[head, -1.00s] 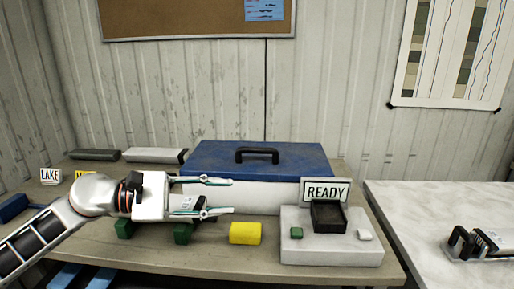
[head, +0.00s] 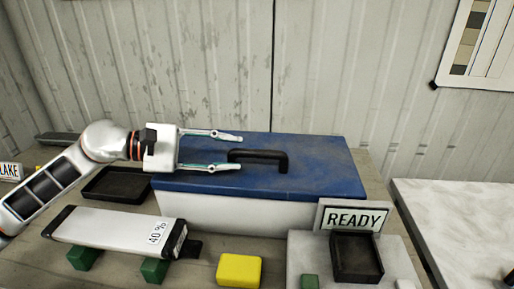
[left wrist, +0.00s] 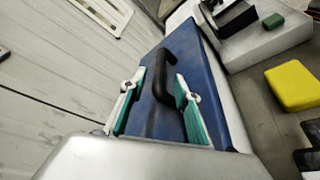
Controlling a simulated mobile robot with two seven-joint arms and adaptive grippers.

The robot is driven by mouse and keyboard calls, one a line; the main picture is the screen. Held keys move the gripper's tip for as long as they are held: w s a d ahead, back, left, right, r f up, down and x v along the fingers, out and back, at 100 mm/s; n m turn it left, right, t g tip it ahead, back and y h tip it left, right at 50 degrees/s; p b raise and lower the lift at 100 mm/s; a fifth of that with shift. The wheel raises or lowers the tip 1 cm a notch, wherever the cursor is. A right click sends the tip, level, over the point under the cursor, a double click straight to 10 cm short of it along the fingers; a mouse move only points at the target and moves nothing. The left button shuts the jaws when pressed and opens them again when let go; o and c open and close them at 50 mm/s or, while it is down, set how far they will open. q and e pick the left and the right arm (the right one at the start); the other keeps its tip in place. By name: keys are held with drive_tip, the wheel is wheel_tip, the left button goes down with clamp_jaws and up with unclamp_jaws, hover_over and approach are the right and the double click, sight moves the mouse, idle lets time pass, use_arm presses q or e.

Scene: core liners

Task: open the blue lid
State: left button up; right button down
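The blue lid (head: 315,165) lies flat and closed on a white box (head: 235,211) on the table. A black handle (head: 262,157) stands on top of the lid. My left gripper (head: 228,151) is open, its two fingers pointing right toward the handle, with the near end of the handle close to the fingertips. In the left wrist view the handle (left wrist: 163,75) shows between the open fingers of my left gripper (left wrist: 160,92); I cannot tell whether they touch it. My right gripper is not in view.
A white liner marked 40 % (head: 115,228) rests on green blocks (head: 154,270) at the front left. A yellow block (head: 239,270) and a READY sign (head: 354,219) by a black tray (head: 356,257) stand in front. A dark tray (head: 118,184) lies left of the box.

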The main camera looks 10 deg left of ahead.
sight(247, 153)
use_arm(q)
drive_tip(key=p+x, duration=0.1)
drive_tip(key=x, duration=0.4)
drive_tip(key=shift+d+r, duration=0.15)
drive_tip(key=shift+w+d+f, duration=0.2)
drive_tip(key=shift+d+f, duration=0.1)
drive_tip(key=shift+d, duration=0.35)
clamp_jaws()
